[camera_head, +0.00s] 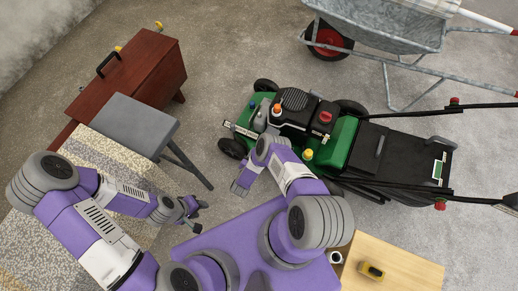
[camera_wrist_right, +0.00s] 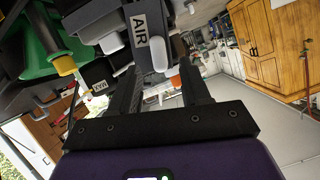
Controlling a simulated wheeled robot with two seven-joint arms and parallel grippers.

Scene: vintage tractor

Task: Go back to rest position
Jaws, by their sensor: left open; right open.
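My left gripper (camera_head: 193,212) is at the lower left in the head view, beside the patterned surface and below the grey stool. It is open and I see nothing in it. My right gripper (camera_head: 240,186) hangs in front of the lawnmower's front wheel, left of my bent right forearm. In the right wrist view its two dark fingers (camera_wrist_right: 158,92) stand apart with nothing clearly held between them. Dark parts with an "AIR" label (camera_wrist_right: 141,24) show just beyond the fingers; whether they touch cannot be told.
A green and black lawnmower (camera_head: 343,142) stands ahead with small bottles on its deck. A grey stool (camera_head: 133,124) and a red-brown cabinet (camera_head: 150,70) are at left. A wheelbarrow (camera_head: 385,27) is at top right.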

